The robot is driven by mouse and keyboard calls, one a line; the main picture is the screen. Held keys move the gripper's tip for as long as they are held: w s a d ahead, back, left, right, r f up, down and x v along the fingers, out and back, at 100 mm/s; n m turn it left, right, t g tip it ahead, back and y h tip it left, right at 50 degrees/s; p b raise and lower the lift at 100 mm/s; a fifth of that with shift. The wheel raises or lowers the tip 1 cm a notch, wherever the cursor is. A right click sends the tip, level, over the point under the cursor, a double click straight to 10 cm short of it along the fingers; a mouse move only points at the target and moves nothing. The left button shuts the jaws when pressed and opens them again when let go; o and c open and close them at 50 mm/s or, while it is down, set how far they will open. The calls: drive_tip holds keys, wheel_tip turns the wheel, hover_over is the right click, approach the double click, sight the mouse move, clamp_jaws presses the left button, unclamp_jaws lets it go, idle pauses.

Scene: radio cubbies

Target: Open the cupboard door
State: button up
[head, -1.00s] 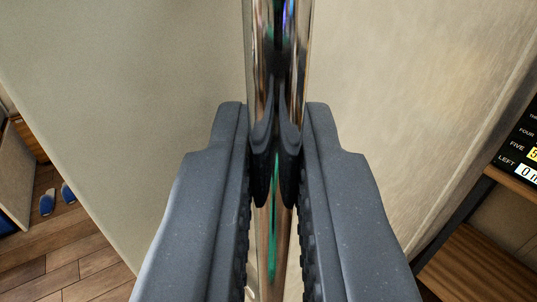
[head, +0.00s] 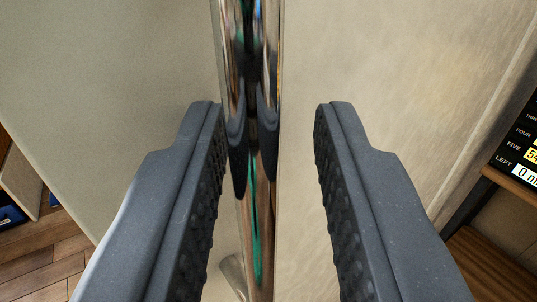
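A shiny chrome upright bar handle (head: 252,60) runs from the top to the bottom of the head view. Pale panels lie behind it: a greyer one (head: 110,90) on the left and a lighter beige one (head: 400,90) on the right. I cannot tell for sure which is the cupboard door. My gripper (head: 270,112) is open, with one dark grey finger on each side of the handle. The handle is close to the left finger, and a clear gap separates it from the right finger. The handle's mount shows low between the fingers, partly hidden.
At the right edge, a black panel with white lettering (head: 518,150) stands above a wooden shelf (head: 520,192). At the lower left are a plank floor (head: 50,265) and a wooden unit with something blue (head: 12,215) by it.

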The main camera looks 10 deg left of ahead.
drive_tip(key=shift+a, duration=0.1)
drive_tip(key=shift+s, duration=0.15)
drive_tip(key=s+d, duration=0.2)
drive_tip(key=s, duration=1.1)
drive_tip(key=shift+s+d, duration=0.2)
